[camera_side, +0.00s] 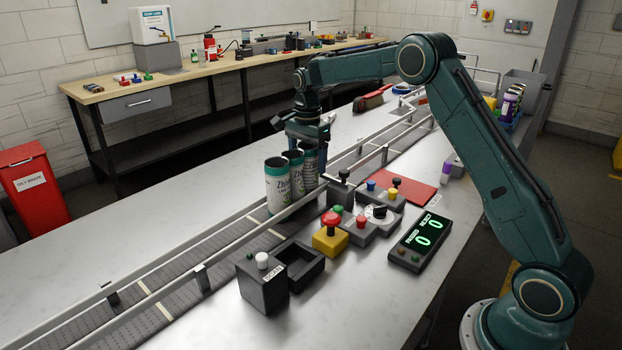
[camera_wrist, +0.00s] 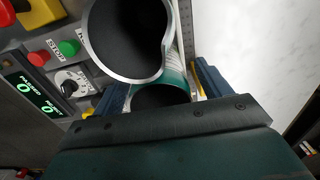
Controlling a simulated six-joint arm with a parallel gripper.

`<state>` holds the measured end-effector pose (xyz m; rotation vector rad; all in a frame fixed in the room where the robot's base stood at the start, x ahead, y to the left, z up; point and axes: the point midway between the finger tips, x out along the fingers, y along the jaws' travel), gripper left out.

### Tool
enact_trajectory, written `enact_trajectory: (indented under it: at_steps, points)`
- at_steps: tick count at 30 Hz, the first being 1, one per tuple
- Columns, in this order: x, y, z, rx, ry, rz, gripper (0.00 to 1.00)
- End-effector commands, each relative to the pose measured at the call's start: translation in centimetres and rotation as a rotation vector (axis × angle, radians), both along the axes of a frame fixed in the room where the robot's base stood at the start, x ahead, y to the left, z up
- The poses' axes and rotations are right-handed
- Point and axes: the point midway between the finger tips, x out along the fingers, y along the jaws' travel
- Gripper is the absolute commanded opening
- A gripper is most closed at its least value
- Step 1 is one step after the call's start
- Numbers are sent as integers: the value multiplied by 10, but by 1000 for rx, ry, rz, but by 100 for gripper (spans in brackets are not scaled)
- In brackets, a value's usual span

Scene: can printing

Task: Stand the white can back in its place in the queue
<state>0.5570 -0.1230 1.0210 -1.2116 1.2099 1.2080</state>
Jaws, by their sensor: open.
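White cans with teal rims and printed labels stand upright in a short row on the conveyor. In the side view the front can (camera_side: 278,187) shows most fully; the can behind it (camera_side: 296,170) and the rearmost can (camera_side: 309,165) are partly hidden. My gripper (camera_side: 309,149) points down at the rear end of this row. In the wrist view the open fingers (camera_wrist: 160,92) lie on either side of one can (camera_wrist: 163,96), apart from each other. A larger open can mouth (camera_wrist: 127,38) is beside it. I cannot tell whether the fingers touch the can.
Conveyor rails (camera_side: 235,222) flank the row. A button panel with a red knob (camera_side: 331,220), a scan box (camera_side: 262,282) and a counter display (camera_side: 422,240) reading zeros stand right of the belt. A red mat (camera_side: 408,190) lies behind them.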

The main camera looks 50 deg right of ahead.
Motion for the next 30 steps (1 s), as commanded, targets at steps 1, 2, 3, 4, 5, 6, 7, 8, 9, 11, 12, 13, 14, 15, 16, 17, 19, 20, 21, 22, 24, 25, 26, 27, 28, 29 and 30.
enact_trajectory:
  at_steps: [1, 2, 3, 4, 5, 6, 7, 8, 9, 11, 12, 13, 14, 15, 16, 17, 19, 20, 21, 22, 24, 25, 26, 27, 28, 29, 30]
  points:
    - [0, 0, 0, 0, 0, 0, 76]
    - [0, 0, 1, 0, 0, 0, 76]
    - [0, 0, 1, 0, -1, 0, 76]
    - [0, 0, 2, 0, -1, 0, 76]
    - [0, 0, 3, 0, -1, 0, 76]
    - [0, 0, 5, 0, -1, 0, 76]
    - [0, 0, 7, 0, -1, 0, 76]
    - [0, 0, 9, 0, -2, 0, 76]
    - [1, 0, 12, -1, -2, 0, 76]
    - [1, 0, 17, -1, -2, 0, 76]
    - [0, 0, 22, 0, -2, 0, 76]
    - [1, 0, 26, -1, -3, 0, 76]
    - [1, 0, 30, -1, -4, 0, 76]
    - [1, 0, 36, -1, -3, 0, 76]
    - [1, 0, 40, -1, -4, 0, 76]
    - [1, 0, 46, -1, -4, 0, 76]
    - [1, 0, 57, -1, -4, 0, 76]
    - [1, 0, 62, -1, -5, 0, 76]
    - [1, 0, 69, -1, -4, 0, 76]
    - [1, 0, 75, -1, -5, 0, 76]
    - [1, 0, 87, -1, -4, 0, 76]
    - [1, 0, 91, -1, -3, 0, 76]
    - [1, 0, 96, -1, -4, 0, 76]
    - [1, 0, 101, -1, -3, 0, 76]
    - [1, 0, 106, -1, -4, 1, 76]
    - [0, 1, 110, -1, -2, 1, 76]
    - [1, 1, 115, 0, -3, 1, 76]
